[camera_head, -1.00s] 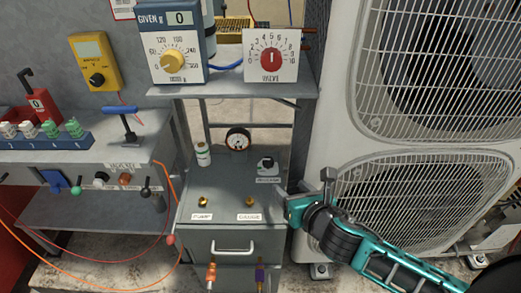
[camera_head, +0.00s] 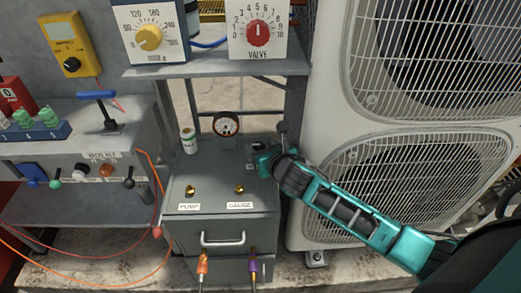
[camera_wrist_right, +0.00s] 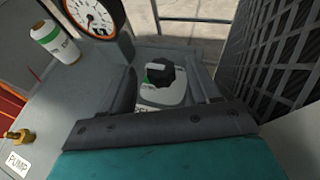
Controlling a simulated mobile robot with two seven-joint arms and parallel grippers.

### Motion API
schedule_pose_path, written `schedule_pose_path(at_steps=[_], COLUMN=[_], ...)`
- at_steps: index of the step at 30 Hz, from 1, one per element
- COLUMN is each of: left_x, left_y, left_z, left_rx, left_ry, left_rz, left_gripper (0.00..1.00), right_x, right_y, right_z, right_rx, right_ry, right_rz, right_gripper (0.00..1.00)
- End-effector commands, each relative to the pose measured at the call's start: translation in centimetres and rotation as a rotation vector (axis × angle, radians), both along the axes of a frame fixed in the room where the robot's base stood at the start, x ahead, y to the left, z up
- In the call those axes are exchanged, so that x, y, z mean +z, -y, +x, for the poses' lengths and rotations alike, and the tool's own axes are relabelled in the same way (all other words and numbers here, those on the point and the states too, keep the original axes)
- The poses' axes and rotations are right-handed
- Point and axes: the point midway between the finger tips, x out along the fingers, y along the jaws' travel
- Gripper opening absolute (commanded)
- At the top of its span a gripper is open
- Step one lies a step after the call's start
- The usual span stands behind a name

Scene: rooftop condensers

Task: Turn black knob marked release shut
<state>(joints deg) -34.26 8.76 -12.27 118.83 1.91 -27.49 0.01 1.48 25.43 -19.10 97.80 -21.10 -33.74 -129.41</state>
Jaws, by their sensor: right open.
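I cannot tell how far down the fingers reach. My left gripper is not in view.
A dial gauge (camera_head: 226,124) and a small white bottle (camera_head: 188,140) stand close left of the knob. Brass fittings (camera_head: 239,188) are in front. A shelf (camera_head: 215,66) hangs above and behind. The condenser's fan grille (camera_head: 430,60) rises close on the right.

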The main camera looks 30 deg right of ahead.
Motion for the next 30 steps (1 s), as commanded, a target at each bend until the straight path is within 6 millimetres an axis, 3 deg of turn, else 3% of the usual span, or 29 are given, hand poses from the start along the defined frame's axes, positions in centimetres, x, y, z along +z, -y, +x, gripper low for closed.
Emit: schedule_pose_path(at_steps=[5, 14, 30], left_x=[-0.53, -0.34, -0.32], left_y=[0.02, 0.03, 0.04], left_z=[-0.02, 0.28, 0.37], left_rx=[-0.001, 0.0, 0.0], left_ry=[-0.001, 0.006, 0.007], left_rz=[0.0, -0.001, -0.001], left_gripper=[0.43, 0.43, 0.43], right_x=[-0.48, -0.46, -0.48], right_y=[0.1, 0.11, 0.12], right_z=[1.11, 1.21, 1.18], right_rx=[-0.001, 0.0, 0.0], right_ry=[0.0, 0.0, 0.0], right_rz=[0.001, 0.001, 0.0], right_gripper=[0.61, 0.6, 0.08])
